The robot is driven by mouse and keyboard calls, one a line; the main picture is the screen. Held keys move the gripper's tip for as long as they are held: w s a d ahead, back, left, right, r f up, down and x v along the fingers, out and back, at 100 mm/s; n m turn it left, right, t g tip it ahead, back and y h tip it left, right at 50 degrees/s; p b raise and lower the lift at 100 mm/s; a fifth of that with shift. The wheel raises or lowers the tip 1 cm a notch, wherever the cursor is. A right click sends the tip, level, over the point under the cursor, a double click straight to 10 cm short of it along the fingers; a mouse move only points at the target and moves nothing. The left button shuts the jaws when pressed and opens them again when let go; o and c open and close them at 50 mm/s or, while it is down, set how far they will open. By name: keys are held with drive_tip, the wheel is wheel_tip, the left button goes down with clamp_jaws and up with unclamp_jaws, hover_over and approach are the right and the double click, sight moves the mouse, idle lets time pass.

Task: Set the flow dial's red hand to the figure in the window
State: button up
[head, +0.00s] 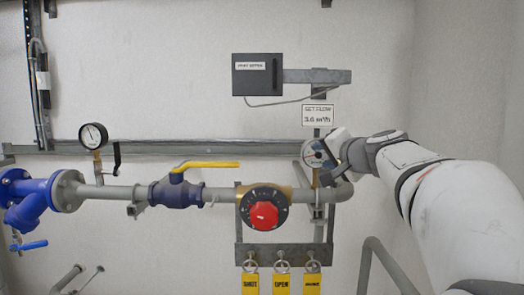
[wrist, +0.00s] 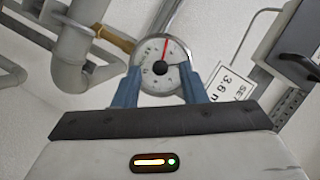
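The flow dial (head: 316,157) is a small round white gauge with a red hand, standing on the pipe at the right. In the wrist view the dial (wrist: 152,79) shows its red hand pointing nearly straight up in the picture from a dark hub. The set-flow sign (head: 318,115) hangs above it; in the wrist view the sign (wrist: 230,84) is tilted and partly cut off, and seems to read 3.6. My gripper (wrist: 160,88) has its two blue fingers spread, one on each side of the dial's lower part. I cannot tell whether they touch it. The head view partly hides the gripper.
A red knob (head: 264,215) on a dark ring sits on the pipe left of the dial. A yellow-handled valve (head: 178,190) and a pressure gauge (head: 93,136) are further left. A grey box (head: 258,83) is above. Yellow tags (head: 281,284) hang below. A grey rail (head: 377,250) stands lower right.

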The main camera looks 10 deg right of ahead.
drive_tip(key=shift+w+a+f, duration=0.1)
drive_tip(key=shift+w, duration=0.2)
clamp_jaws()
drive_tip(key=shift+f+b, duration=0.15)
drive_tip(key=shift+b, duration=0.25)
drive_tip(key=m+b, duration=0.1)
drive_tip(key=b, duration=0.2)
drive_tip(key=shift+f+t+y, duration=0.3)
drive_tip(key=m+b, duration=0.1)
drive_tip(key=b, duration=0.1)
drive_tip(key=m+b, duration=0.1)
drive_tip(key=m+t+b, duration=0.1)
drive_tip(key=b, duration=0.1)
drive_tip(key=shift+f+y+b, duration=0.25)
drive_tip(key=shift+y+b, duration=0.1)
drive_tip(key=shift+y, duration=0.05)
drive_tip(key=shift+m+t+h+b, duration=0.25)
drive_tip(key=shift+m+t+b, duration=0.55)
drive_tip(key=shift+m+b, duration=1.45)
drive_tip(key=shift+m+t+h+b, duration=0.25)
drive_tip(key=shift+m+t+b, duration=0.55)
drive_tip(key=shift+m+b, duration=1.45)
drive_tip(key=shift+r, duration=0.1)
